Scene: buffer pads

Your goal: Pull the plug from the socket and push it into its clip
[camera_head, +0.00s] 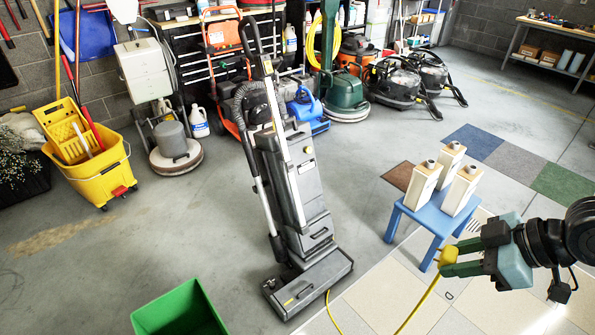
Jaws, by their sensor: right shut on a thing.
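My right gripper (462,257) comes in from the right edge, shut on a yellow plug (447,257). The plug is at its fingertips, in front of the blue stool's legs in the picture. A yellow cord (418,305) runs from the plug down and left out of the frame. Another stretch of yellow cord (331,311) shows beside the base of the grey upright vacuum (296,190). I cannot make out the socket or the clip for certain. My left gripper is not in view.
A blue stool (436,214) with three cream cartons (462,190) stands close behind my right gripper. A green bin (178,310) is at the bottom left, a yellow mop bucket (95,172) farther left. Floor machines line the back wall. Open floor lies left of the vacuum.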

